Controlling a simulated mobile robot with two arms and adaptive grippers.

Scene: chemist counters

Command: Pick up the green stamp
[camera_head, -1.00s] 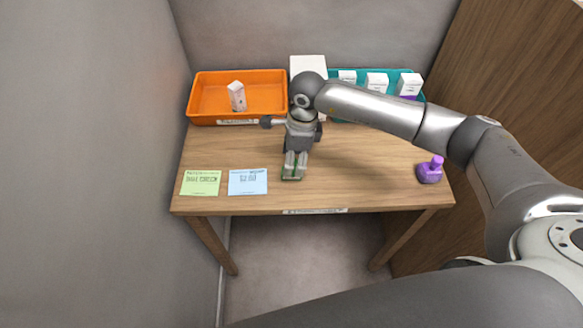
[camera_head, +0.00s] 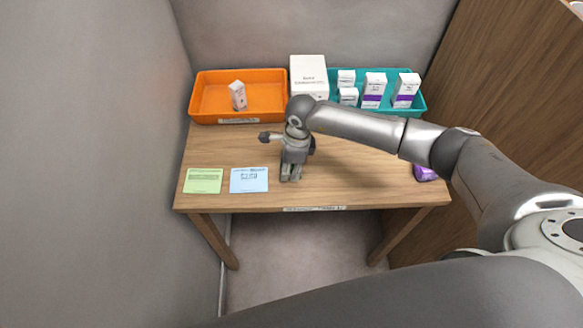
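My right gripper (camera_head: 291,176) points down over the middle of the wooden table (camera_head: 340,190), near its front part. Its fingertips are low, close to the table top. The green stamp does not show clearly; the gripper seems to cover it. I cannot tell whether the fingers are open or shut on it. My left gripper is not in view.
A green card (camera_head: 203,181) and a blue card (camera_head: 249,180) lie at front left. An orange tray (camera_head: 203,97), a white box (camera_head: 309,75) and a teal tray (camera_head: 420,104) stand behind. A purple stamp (camera_head: 425,173) is partly hidden by my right arm.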

